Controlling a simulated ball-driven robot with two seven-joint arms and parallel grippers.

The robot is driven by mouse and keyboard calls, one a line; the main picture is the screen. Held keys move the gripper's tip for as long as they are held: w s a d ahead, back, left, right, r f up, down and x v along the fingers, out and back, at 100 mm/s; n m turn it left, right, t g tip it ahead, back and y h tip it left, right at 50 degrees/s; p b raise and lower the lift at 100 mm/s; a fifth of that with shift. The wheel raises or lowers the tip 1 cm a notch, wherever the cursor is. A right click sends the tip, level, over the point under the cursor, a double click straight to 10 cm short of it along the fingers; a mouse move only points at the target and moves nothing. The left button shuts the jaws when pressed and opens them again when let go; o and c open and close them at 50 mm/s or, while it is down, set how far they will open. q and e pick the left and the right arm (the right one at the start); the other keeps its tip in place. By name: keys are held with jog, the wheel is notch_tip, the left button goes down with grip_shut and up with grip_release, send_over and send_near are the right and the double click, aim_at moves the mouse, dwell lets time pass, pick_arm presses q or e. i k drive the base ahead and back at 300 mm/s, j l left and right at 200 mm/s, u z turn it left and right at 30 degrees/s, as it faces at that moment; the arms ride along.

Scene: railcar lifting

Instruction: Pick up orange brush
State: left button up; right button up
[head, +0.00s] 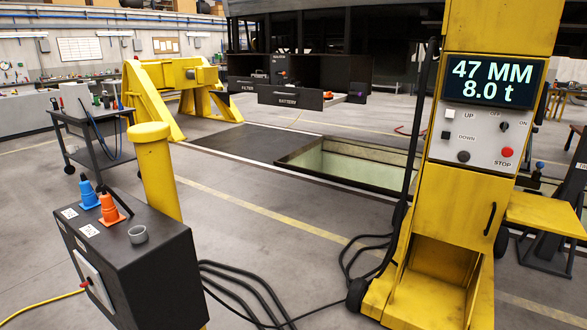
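No clear brush shape shows in the head view. An orange cone-like piece (111,210) with a dark upper part stands on top of the dark cabinet (160,268) at the lower left; I cannot tell if it is the brush. A small orange item (327,95) also shows at the open drawers under the railcar, too small to make out. Neither of my grippers is in view.
A blue cone-like piece (88,193) and a grey cup (138,235) share the cabinet top. A yellow lifting column (465,205) reading 47 MM and 8.0 t stands at right. Black cables (245,290) lie on the floor. An open pit (350,162) lies beyond.

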aim_at(328, 97)
jog(key=i+j+z, duration=0.1)
jog(key=i+z, duration=0.25)
jog(key=i, duration=1.5)
jog(key=i+j+u, duration=0.1)
jog(key=i+u, duration=0.15)
jog(key=i, duration=0.65)
jog(key=i+l+u, duration=0.1)
jog(key=i+u, duration=0.15)
jog(key=i, duration=0.65)
